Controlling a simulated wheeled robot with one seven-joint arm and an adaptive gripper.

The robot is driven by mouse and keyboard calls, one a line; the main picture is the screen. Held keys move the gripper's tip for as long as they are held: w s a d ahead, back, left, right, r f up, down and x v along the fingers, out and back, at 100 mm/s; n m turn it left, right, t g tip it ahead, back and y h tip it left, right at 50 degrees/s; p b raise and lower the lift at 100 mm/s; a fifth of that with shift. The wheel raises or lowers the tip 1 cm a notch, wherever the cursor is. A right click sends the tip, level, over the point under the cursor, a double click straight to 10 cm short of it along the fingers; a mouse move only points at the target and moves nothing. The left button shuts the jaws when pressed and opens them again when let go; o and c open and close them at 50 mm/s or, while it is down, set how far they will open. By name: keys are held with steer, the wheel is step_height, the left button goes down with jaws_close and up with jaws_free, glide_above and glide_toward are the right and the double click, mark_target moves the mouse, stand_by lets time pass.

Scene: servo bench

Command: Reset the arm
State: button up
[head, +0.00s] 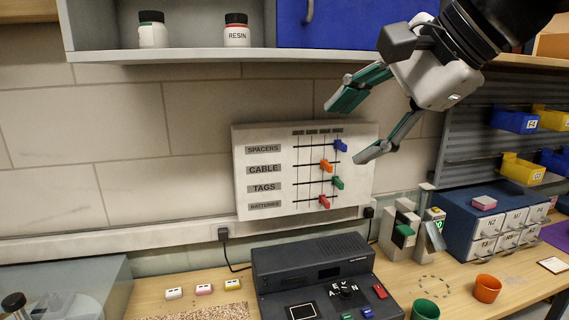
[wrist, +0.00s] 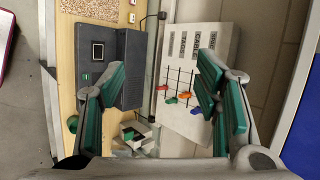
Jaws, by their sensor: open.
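My gripper (head: 352,126) hangs from the upper right of the head view, in front of the wall and over the bench. Its two fingers with green pads are spread wide, with nothing between them. In the wrist view the open fingers (wrist: 165,100) frame the dark console (wrist: 125,55) and the slider panel (wrist: 205,65), both some way off. The white slider panel (head: 250,205) on the wall has rows labelled spacers, cable, tags and batteries, with blue, orange, green and red knobs. The gripper appears apart from it.
A shelf (head: 190,56) with two bottles and a blue door (head: 345,25) is above. The dark console (head: 310,262) stands on the bench. A drawer unit (head: 460,215), an orange cup (head: 487,289) and a green cup (head: 425,310) are at right. Open air lies before the left wall.

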steer(key=s+d+f+n+h, duration=0.3)
steer(key=s+f+n, duration=0.3)
steer(key=f, duration=0.4)
steer(key=s+d+f+n+g+h, duration=0.1)
steer(key=s+d+f+n+h, duration=0.2)
steer(key=s+d+f+n, duration=0.3)
step_height(320, 180, down, 4)
steer(key=shift+d+r+b, duration=0.15)
steer(key=shift+b, duration=0.3)
